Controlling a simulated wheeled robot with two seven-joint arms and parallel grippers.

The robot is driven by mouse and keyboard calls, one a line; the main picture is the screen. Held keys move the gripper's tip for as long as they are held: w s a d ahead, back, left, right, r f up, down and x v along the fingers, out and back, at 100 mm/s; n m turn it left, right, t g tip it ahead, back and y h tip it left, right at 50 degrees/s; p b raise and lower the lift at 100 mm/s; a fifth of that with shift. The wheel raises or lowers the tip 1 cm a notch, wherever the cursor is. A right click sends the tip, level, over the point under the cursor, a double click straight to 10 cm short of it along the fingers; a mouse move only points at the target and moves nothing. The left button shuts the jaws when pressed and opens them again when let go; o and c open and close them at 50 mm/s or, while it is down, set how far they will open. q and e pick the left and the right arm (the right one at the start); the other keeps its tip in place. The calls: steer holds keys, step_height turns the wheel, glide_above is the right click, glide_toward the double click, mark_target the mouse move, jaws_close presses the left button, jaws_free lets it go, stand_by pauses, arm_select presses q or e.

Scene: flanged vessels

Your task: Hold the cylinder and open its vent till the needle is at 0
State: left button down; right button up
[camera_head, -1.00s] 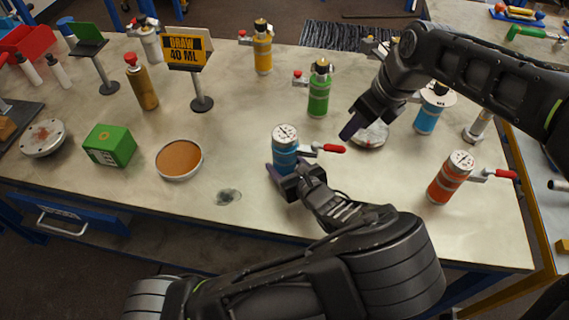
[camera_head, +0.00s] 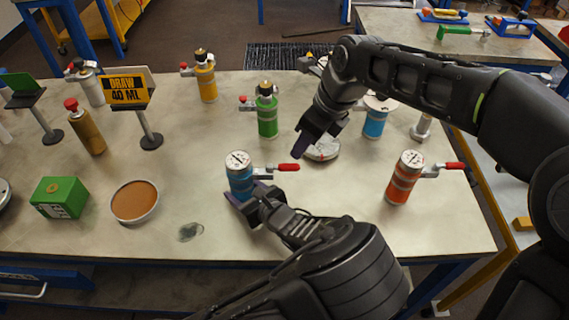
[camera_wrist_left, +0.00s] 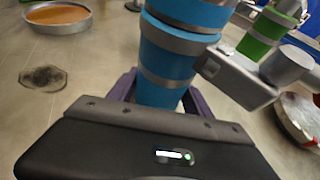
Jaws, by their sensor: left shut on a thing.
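The blue cylinder (camera_head: 240,183) stands upright near the middle front of the bench, with a white-faced dial (camera_head: 238,161) on top. Its needle is too small to read. A vent lever with a red handle (camera_head: 288,167) sticks out to the right. My left gripper (camera_head: 254,196) is shut around the cylinder's lower body. In the left wrist view the blue body (camera_wrist_left: 168,65) rises between the purple fingers, with a grey valve block at its right. My right gripper (camera_head: 304,148) hovers just above and right of the red handle, apart from it; its finger opening is hidden.
A red-orange cylinder (camera_head: 402,188) stands right, a green one (camera_head: 267,118) behind, a yellow one (camera_head: 206,84) farther back. A flat round disc (camera_head: 325,151) lies by my right gripper. A brown-filled dish (camera_head: 134,202) and green box (camera_head: 60,198) stand left.

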mark_target(291, 166)
steer(key=shift+o, duration=0.4)
steer(key=shift+w+d+r, duration=0.1)
steer(key=shift+d+r, duration=0.2)
steer(key=shift+d, duration=0.2)
steer(key=shift+d+r, duration=0.25)
steer(key=shift+d, duration=0.25)
steer(key=n, duration=0.2)
steer(key=n+y, duration=0.1)
steer(key=n, duration=0.2)
steer(key=s+n, duration=0.1)
steer(key=n, duration=0.1)
steer(key=shift+d+r+n, duration=0.25)
steer(key=shift+r+n, duration=0.1)
steer(key=shift+n, duration=0.05)
steer(key=shift+f, duration=0.1)
steer(key=x, duration=1.1)
steer(key=shift+w+a+f, duration=0.25)
steer(key=shift+a, duration=0.15)
steer(key=shift+c, duration=0.2)
jaws_close()
